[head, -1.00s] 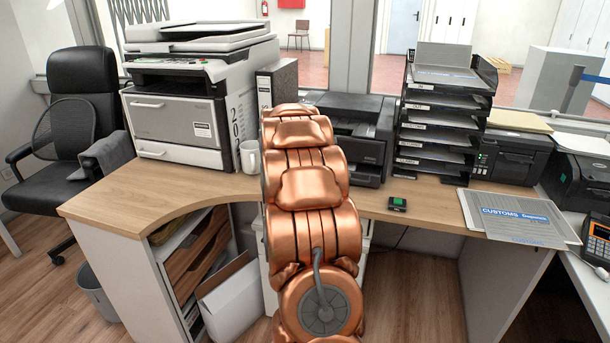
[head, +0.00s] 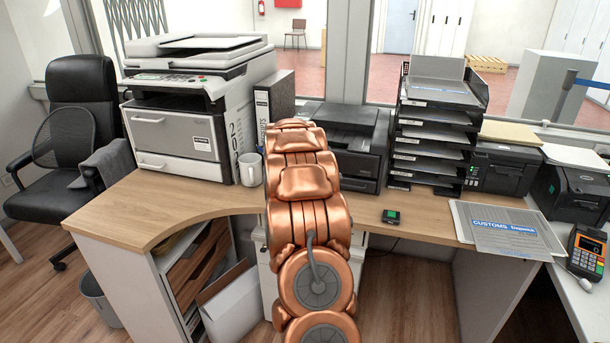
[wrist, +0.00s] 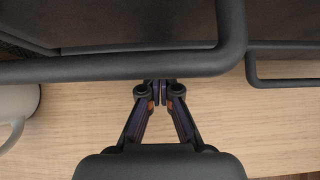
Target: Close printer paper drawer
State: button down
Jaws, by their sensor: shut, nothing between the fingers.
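The black printer (head: 358,160) stands mid-desk, partly hidden behind my copper arm. In the wrist view a dark rounded bar (wrist: 120,68) crosses the picture and turns upward at right. It looks like the front edge of a drawer or tray, though I cannot be sure. My gripper (wrist: 161,88) is shut and empty, its fingertips right at the bar's lower edge. I cannot tell whether they touch it. My gripper is hidden in the head view. The drawer's opening is not clear there either.
A white mug (head: 250,169) stands left of my arm and shows at the wrist view's left edge (wrist: 14,112). A large copier (head: 190,125) stands at left, with a binder (head: 274,98) beside it. A tray stack (head: 432,135) stands at right. The desk front (head: 310,215) has some free room.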

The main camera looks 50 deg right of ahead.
jog(key=shift+w+d+r+p, duration=0.15)
jog(key=shift+d+r+p, duration=0.05)
jog(key=shift+d+p, duration=0.15)
jog(key=shift+r, duration=0.2)
jog(key=shift+a+f+b, duration=0.25)
jog(key=shift+a+b, duration=0.25)
jog(key=shift+b, duration=0.05)
jog(key=a, duration=0.1)
jog(key=s+a+b, duration=0.1)
jog(key=a, duration=0.1)
jog(key=shift+s+f, duration=0.2)
jog(key=v, duration=1)
jog(key=shift+s+p, duration=0.15)
jog(key=shift+p, duration=0.2)
jog(key=shift+a, duration=0.1)
